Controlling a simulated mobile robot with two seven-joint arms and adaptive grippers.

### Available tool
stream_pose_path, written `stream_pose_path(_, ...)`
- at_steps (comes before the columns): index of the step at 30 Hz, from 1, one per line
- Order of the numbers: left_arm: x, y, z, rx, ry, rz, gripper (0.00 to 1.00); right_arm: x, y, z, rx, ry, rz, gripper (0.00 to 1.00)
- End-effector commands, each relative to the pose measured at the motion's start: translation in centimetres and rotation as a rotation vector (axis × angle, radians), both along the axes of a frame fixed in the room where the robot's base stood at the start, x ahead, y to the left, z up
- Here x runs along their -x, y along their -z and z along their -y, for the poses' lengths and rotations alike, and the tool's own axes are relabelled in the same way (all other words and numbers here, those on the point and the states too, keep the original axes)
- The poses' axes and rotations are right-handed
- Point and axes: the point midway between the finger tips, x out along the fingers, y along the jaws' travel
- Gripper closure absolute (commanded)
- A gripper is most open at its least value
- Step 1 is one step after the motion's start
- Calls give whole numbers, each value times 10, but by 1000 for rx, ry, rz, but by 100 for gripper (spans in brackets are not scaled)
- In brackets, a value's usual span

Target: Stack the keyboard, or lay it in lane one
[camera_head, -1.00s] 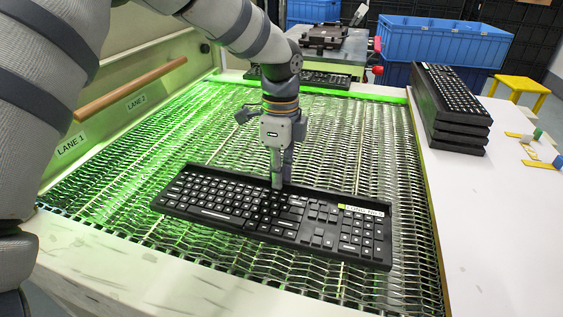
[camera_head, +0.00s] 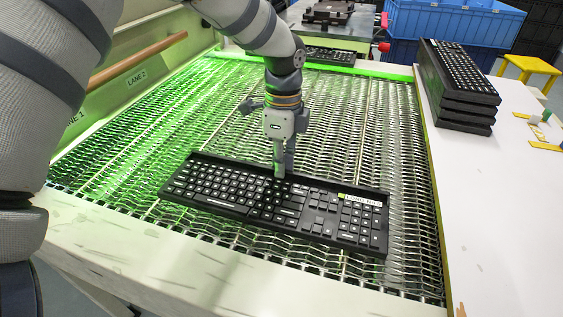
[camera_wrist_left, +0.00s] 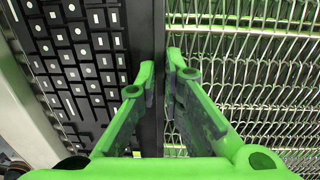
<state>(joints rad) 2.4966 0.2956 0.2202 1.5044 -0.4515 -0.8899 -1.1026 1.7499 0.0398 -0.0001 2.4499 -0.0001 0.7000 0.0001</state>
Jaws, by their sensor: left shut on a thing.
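A black keyboard (camera_head: 264,205) lies over the near part of the wire mesh conveyor (camera_head: 330,110), slightly angled, with a yellow-green and white label (camera_head: 358,199) near its right end. My left gripper (camera_head: 281,172) is shut on the keyboard's far edge, near the middle of its length. In the left wrist view the two fingers (camera_wrist_left: 168,95) straddle the edge of the keyboard (camera_wrist_left: 85,60), with mesh on the other side. A stack of black keyboards (camera_head: 457,85) stands on the white table at the right. I cannot tell whether the held keyboard touches the mesh. My right gripper is not in view.
Signs for lane 1 (camera_head: 74,118) and lane 2 (camera_head: 137,77) are on the left wall, below a wooden rail (camera_head: 140,58). Another keyboard (camera_head: 330,56) lies at the conveyor's far end. A blue crate (camera_head: 455,22) stands behind. The white table (camera_head: 490,220) is clear at the front right.

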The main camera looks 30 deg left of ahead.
Motion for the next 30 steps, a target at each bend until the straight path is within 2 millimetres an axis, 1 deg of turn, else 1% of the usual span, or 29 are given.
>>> stream_pose_path(19, 0, 6, 0, 0, 0, 1, 100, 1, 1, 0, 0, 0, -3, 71)
stream_pose_path(20, 0, 6, 0, 0, 0, 1, 87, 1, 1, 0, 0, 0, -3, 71)
stream_pose_path(21, 0, 6, 0, 0, 0, 1, 78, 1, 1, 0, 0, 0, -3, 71)
stream_pose_path(22, 0, 6, 0, 0, 0, 1, 72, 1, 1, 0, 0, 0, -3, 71)
stream_pose_path(23, 0, 6, 0, 0, 0, 1, 68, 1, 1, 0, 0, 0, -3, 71)
stream_pose_path(30, 0, 7, 0, 0, 0, -1, 68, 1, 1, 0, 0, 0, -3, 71)
